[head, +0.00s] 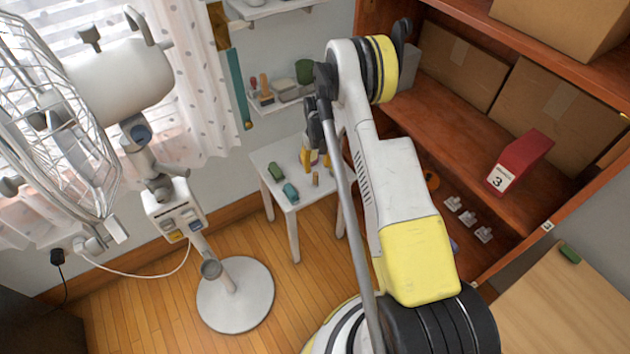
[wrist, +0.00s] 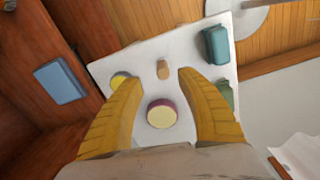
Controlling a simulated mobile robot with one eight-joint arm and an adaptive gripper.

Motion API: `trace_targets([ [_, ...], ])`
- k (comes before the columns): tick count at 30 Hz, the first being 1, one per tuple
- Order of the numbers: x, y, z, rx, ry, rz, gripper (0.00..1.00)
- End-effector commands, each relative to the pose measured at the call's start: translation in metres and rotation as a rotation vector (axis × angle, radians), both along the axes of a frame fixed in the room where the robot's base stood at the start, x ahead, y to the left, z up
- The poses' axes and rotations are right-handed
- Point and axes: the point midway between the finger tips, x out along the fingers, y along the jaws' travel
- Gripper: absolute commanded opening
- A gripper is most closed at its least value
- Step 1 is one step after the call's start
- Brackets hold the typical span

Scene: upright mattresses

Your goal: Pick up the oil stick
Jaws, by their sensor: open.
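A small tan cylinder (wrist: 163,69) on the white table looks like the oil stick, though I cannot read any marking on it. In the head view it is a small brown upright piece (head: 316,179). My gripper (wrist: 158,80) is open, its two yellow fingers spread above the table. In the wrist view the cylinder appears between the fingertips, a little beyond them, with nothing held. In the head view my gripper (head: 305,157) is partly hidden by my arm. A round purple piece with a yellow top (wrist: 162,113) appears between the fingers, nearer the palm.
The white table (head: 262,157) also bears a teal block (wrist: 217,45), a green block (wrist: 225,95) and a yellow-topped round piece (wrist: 120,79) by the left finger. A wooden shelf unit (head: 462,142) stands right. A fan (head: 234,295) stands left. Floor between is clear.

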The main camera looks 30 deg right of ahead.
Motion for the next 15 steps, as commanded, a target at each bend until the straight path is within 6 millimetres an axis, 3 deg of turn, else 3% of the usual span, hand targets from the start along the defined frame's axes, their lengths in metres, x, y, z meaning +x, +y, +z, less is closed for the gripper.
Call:
trace_targets([
  [1, 0.0, 0.0, -0.01, 0.0, 0.0, 0.0, 0.45],
  [7, 0.001, 0.002, -0.027, 0.0, -0.001, 0.001, 0.45],
  [15, 0.002, 0.005, -0.066, 0.0, -0.001, 0.0, 0.45],
])
